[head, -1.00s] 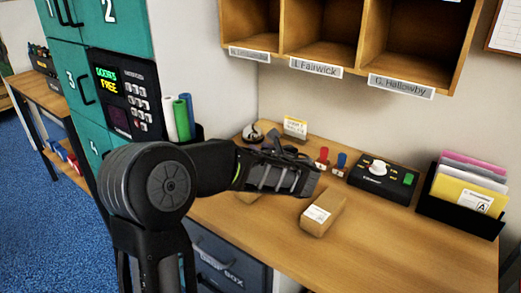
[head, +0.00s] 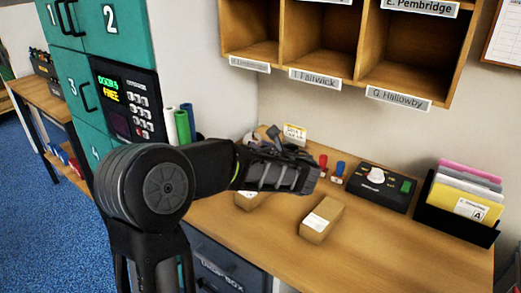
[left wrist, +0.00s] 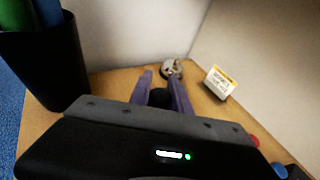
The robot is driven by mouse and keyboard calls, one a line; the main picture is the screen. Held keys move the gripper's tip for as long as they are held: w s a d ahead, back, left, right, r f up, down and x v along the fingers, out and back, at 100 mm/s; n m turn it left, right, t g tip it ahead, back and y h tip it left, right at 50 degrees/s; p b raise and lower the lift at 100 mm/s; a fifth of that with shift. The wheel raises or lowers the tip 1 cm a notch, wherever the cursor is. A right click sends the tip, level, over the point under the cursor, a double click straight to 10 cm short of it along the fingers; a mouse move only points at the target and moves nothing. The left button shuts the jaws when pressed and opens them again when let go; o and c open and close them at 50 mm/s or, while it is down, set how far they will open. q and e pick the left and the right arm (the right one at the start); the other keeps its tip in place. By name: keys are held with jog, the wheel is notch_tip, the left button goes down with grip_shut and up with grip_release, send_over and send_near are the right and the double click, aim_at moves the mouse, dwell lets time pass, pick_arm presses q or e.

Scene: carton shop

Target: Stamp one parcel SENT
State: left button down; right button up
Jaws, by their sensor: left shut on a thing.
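My left gripper (head: 270,137) is over the back of the desk. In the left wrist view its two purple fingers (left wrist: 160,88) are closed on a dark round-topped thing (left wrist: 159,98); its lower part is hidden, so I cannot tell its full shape. One brown parcel (head: 321,219) with a white label lies on the desk, right of and nearer than the gripper. A second parcel (head: 250,201) is partly hidden under my left arm. A red-handled stamp (head: 323,162) and a blue-handled one (head: 338,170) stand right of the gripper. My right gripper is not in view.
A black box with a white knob and green button (head: 380,187) and a folder rack (head: 459,220) stand at the right. A small card (head: 295,133) and a silvery round object (left wrist: 172,68) are at the back. Pigeonholes (head: 345,70) hang above. The desk's front right is clear.

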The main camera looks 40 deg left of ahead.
pick_arm(q)
notch_tip(320, 180, up, 4)
jog(key=shift+f+p, duration=0.25)
jog(key=shift+p, duration=0.75)
